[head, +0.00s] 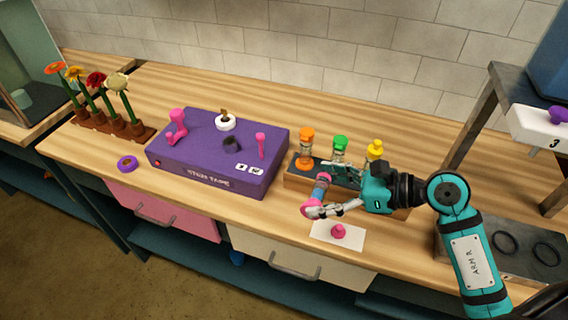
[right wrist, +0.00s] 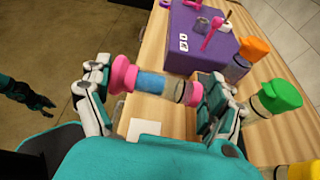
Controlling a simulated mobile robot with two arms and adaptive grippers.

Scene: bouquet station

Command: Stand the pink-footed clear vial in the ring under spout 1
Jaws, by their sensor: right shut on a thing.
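The clear vial (right wrist: 150,84) has pink ends and a blue section inside; its wide pink end (right wrist: 123,75) is at the left in the right wrist view. In the head view the vial (head: 322,184) is tilted, above the front of the counter. My right gripper (head: 320,198) is shut on it, with a finger near each end in the right wrist view. What looks like my left gripper (right wrist: 38,98) is small and dark at the left of that view, over the floor. Black rings (head: 505,243) lie on the metal base at the right. Spout 1 is not identifiable.
A rack (head: 292,182) behind my right gripper holds vials with orange (head: 306,134), green (head: 340,142) and yellow (head: 375,148) tops. The purple box (head: 205,165) stands left. A metal frame (head: 470,125) rises at right.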

